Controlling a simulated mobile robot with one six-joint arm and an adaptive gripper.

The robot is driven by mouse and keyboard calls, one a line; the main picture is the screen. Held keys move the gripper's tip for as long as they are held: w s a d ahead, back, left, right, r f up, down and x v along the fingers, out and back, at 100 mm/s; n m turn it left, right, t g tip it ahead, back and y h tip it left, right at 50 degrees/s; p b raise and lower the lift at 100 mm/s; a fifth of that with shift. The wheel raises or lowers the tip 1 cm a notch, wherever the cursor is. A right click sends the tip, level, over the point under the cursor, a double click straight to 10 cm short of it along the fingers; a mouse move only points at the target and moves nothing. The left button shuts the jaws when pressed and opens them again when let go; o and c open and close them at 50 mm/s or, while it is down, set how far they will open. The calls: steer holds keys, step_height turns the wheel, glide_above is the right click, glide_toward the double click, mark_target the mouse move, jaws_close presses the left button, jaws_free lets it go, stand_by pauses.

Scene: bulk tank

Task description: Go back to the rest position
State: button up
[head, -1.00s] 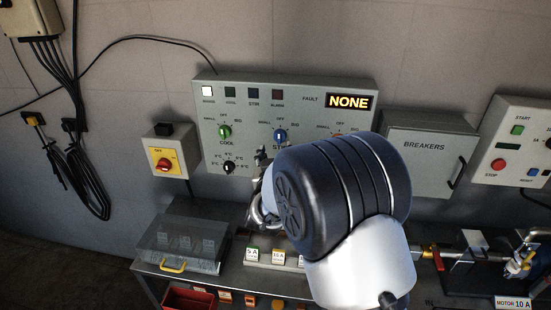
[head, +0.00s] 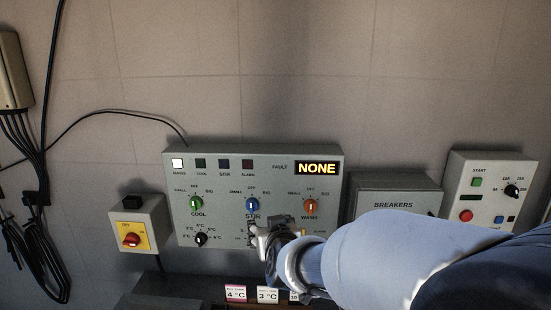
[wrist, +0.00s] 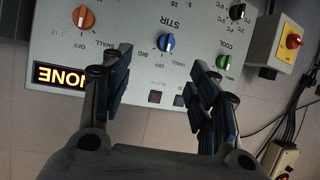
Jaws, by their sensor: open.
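My gripper (head: 262,235) is in front of the lower middle of the grey control panel (head: 270,172), just below the blue STIR knob (head: 252,205) in the head view. In the wrist view my gripper (wrist: 160,80) is open, with nothing between its two dark fingers. The panel (wrist: 130,25) appears upside down there, with the orange WASH knob (wrist: 83,17), the blue knob (wrist: 166,42) and the green COOL knob (wrist: 222,62) beyond the fingers. Whether the fingers touch the panel cannot be told. My arm hides the lower right of the head view.
The yellow-plated red switch box (head: 132,238) is left of the panel. The breakers box (head: 395,190) and a start/stop box (head: 485,185) are to its right. Labels reading 4 °C (head: 236,293) and 3 °C (head: 268,295) stand below. Cables hang at far left.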

steer(key=s+d+f+m+g+h, duration=0.1)
steer(key=s+d, duration=0.4)
steer(key=s, duration=0.6)
steer(key=s+d+f+g, duration=0.1)
steer(key=s+d+g, duration=0.3)
steer(key=s, duration=0.8)
steer(key=s+d+f+m+g+h, duration=0.1)
steer(key=s+d+g, duration=0.2)
steer(key=s+d, duration=0.4)
steer(key=s, duration=0.5)
steer(key=shift+m+h, duration=0.3)
steer(key=shift+w+f, duration=0.1)
steer(key=shift+c, duration=0.4)
